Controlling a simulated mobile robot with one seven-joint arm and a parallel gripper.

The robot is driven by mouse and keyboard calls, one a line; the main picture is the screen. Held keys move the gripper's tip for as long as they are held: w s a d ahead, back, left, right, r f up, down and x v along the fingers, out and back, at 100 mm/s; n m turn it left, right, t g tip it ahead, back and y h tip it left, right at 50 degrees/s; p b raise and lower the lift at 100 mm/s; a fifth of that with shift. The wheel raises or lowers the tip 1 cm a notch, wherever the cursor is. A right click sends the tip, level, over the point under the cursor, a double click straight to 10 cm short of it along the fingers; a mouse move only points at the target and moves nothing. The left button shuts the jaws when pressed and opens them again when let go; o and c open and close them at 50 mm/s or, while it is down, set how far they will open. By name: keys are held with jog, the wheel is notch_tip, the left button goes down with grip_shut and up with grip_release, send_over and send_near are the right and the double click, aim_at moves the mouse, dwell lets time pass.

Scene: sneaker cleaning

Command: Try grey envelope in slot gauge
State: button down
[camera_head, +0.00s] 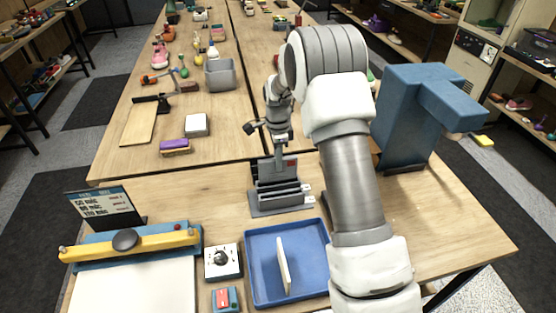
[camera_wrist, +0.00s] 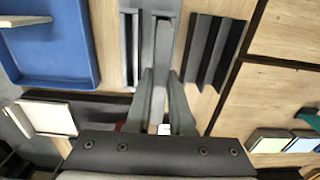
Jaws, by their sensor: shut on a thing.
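My gripper (camera_head: 281,146) points down over the slot gauge (camera_head: 278,207), a grey block with several upright walls near the middle of the near table. It is shut on the grey envelope (camera_head: 290,164), which stands upright and shows a small red mark. The envelope's lower part is hidden behind the gauge walls, so I cannot tell how deep it sits in a slot. In the wrist view the envelope (camera_wrist: 159,75) shows edge-on between the two fingers, with gauge walls (camera_wrist: 215,50) on both sides.
A blue tray (camera_head: 254,291) with a pale upright panel (camera_head: 283,266) lies in front of the gauge. A dial box (camera_head: 223,261) and a yellow-barred press (camera_head: 130,244) are left. A large blue stand (camera_head: 405,115) rises at right.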

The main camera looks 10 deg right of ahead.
aim_at(278, 179)
jog(key=shift+f+b, duration=1.95)
jog(key=shift+f, duration=1.05)
dwell(0.4)
jog(key=c, duration=0.7)
grip_release()
